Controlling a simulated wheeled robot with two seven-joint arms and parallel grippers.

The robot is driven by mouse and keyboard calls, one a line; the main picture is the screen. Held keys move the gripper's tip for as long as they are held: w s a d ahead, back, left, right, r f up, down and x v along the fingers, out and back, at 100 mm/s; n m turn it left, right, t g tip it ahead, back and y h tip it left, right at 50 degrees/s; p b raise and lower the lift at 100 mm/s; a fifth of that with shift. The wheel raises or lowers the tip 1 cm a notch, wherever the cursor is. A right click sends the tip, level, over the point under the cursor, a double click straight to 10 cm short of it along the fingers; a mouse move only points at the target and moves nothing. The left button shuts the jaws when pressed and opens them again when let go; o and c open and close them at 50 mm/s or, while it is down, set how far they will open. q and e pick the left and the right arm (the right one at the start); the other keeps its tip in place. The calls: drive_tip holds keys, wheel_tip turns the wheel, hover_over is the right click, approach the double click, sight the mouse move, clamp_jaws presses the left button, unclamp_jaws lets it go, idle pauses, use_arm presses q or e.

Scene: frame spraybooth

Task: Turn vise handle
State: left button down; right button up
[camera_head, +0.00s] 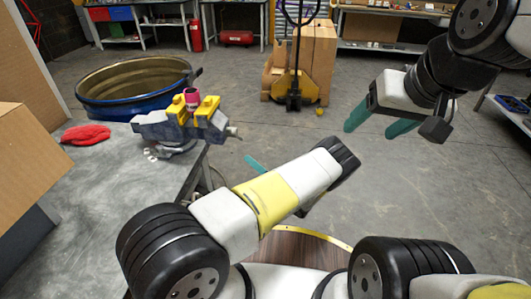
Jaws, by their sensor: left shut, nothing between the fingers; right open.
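A blue-grey vise (155,123) with yellow jaw pieces stands at the edge of the grey workbench (95,195) on the left. A pink cylindrical piece sits between its jaws (192,97). The screw end (232,132) points right, past the bench edge; the handle bar is too small to make out clearly. My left gripper (254,163) is mostly hidden behind its own arm; only a teal fingertip shows, right of and nearer than the vise, apart from it. My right gripper (378,122) is open and empty in the air at the upper right, far from the vise.
A red cloth or glove (86,134) lies on the bench. A large blue-rimmed tub (135,103) stands behind the vise. Cardboard boxes (20,160) stand at the left. A yellow pallet truck (295,88) with boxes stands behind.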

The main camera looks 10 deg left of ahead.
use_arm(q)
drive_tip(key=w+a+r, duration=0.3)
drive_tip(key=w, duration=0.1)
drive_tip(key=shift+r, duration=0.4)
